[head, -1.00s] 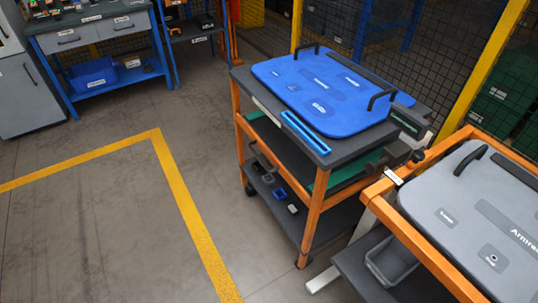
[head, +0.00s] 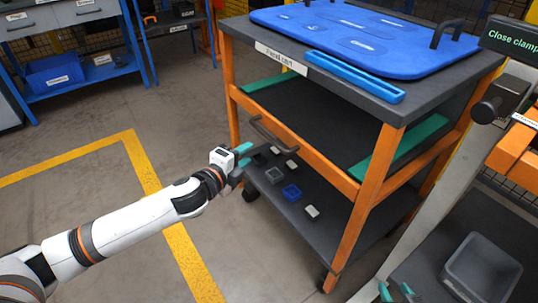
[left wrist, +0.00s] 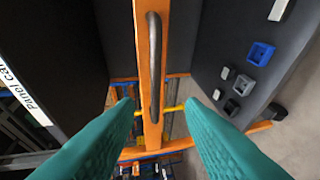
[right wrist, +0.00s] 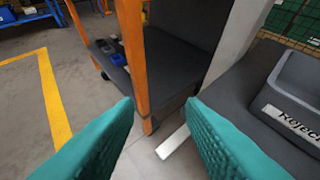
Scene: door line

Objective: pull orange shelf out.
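The orange shelf (head: 290,135) is the middle level of the panel cart, with an orange front bar and a dark surface. Its dark bar handle (head: 272,137) is on the front. The handle (left wrist: 154,65) and orange front (left wrist: 142,60) run upright in the left wrist view. My left gripper (head: 244,157) is open just left of the handle. In the left wrist view, the handle lies ahead between the teal fingers, which look not closed on it. My right gripper (head: 397,291) is open and empty, low at the bottom of the head view, away from the shelf.
A blue panel (head: 380,38) lies on the cart top. Small bins, including a blue one (head: 291,193), stand on the lower shelf. A grey reject bin (head: 482,268) is at the right. Floor left of the cart is clear, with a yellow line (head: 140,160).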

